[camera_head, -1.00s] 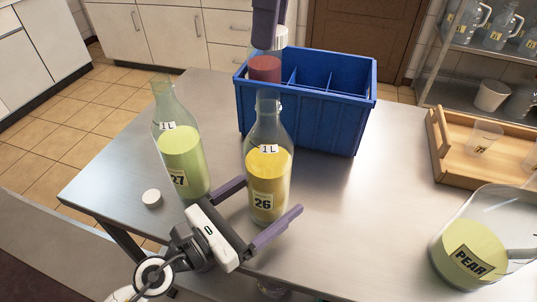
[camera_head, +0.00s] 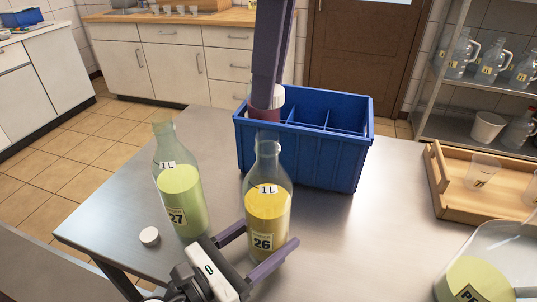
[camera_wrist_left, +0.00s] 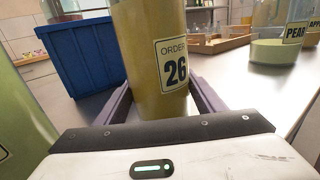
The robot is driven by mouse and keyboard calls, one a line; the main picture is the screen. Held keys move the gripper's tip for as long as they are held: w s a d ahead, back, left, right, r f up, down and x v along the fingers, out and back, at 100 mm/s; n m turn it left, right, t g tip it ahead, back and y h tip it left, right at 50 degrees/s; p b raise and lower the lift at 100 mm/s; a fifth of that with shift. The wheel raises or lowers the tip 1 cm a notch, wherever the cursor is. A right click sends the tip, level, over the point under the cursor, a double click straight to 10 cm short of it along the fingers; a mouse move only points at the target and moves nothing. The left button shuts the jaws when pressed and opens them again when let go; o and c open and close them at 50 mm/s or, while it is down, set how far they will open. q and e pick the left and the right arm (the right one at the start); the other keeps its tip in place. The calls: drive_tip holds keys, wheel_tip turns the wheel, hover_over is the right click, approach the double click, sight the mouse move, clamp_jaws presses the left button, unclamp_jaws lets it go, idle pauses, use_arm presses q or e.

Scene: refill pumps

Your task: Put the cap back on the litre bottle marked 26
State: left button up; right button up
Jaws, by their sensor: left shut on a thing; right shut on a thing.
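The litre bottle marked 26 (camera_head: 267,205) stands upright on the table, holding yellow liquid, its mouth uncovered. My left gripper (camera_head: 245,248) has its purple fingers on either side of the lower bottle; the left wrist view shows the bottle (camera_wrist_left: 150,50) between them, label facing the camera. My right gripper (camera_head: 265,102) reaches down from the top, shut on a white cap (camera_head: 277,95) partly hidden by its finger. The cap appears just above the bottle's mouth and apart from it. Another white cap (camera_head: 149,236) lies on the table at the left.
Bottle 27 (camera_head: 181,200), with green liquid and no cap, stands close left of bottle 26. A blue divided crate (camera_head: 310,160) stands behind, with something red (camera_head: 264,114) at its left end. A wooden tray (camera_head: 480,205) and a PEAR container (camera_head: 475,280) are at the right.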

drive_tip(key=shift+f, duration=1.6)
drive_tip(key=shift+f, duration=0.1)
drive_tip(key=shift+f, duration=0.8)
drive_tip(key=shift+f, duration=0.55)
